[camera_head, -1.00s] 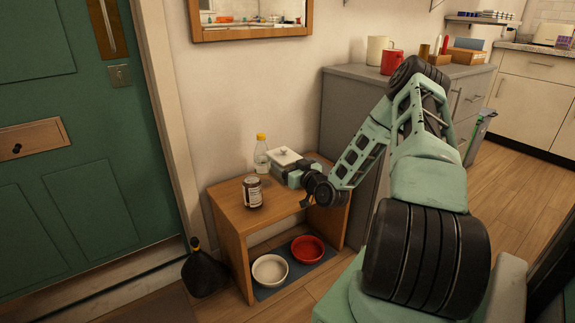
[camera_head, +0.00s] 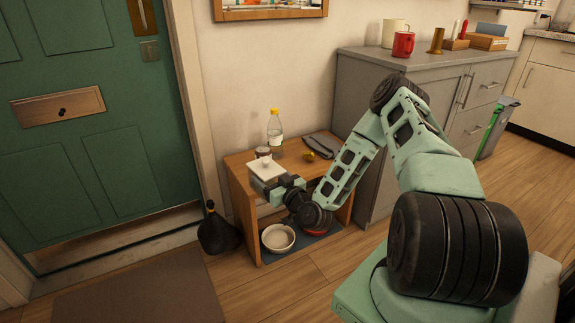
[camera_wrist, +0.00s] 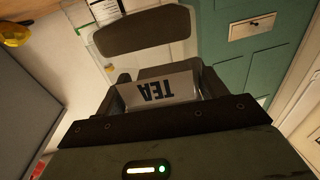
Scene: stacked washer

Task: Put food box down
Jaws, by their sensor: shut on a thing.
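The food box is a white lidded box (camera_head: 266,168). In the wrist view its side (camera_wrist: 158,92) reads "TEA" upside down between my fingers. My gripper (camera_head: 272,184) is shut on it, coming from the front right. The box shows over the front left part of the small wooden table (camera_head: 240,172), in front of a dark jar (camera_head: 263,152) that it partly hides. I cannot tell whether its base touches the tabletop.
A yellow-capped bottle (camera_head: 275,134) stands behind the jar. A small yellow item (camera_head: 308,156) and a grey flat item (camera_head: 322,145) lie on the table's right. A white bowl (camera_head: 278,238) sits below. A grey cabinet (camera_head: 365,105) stands at right.

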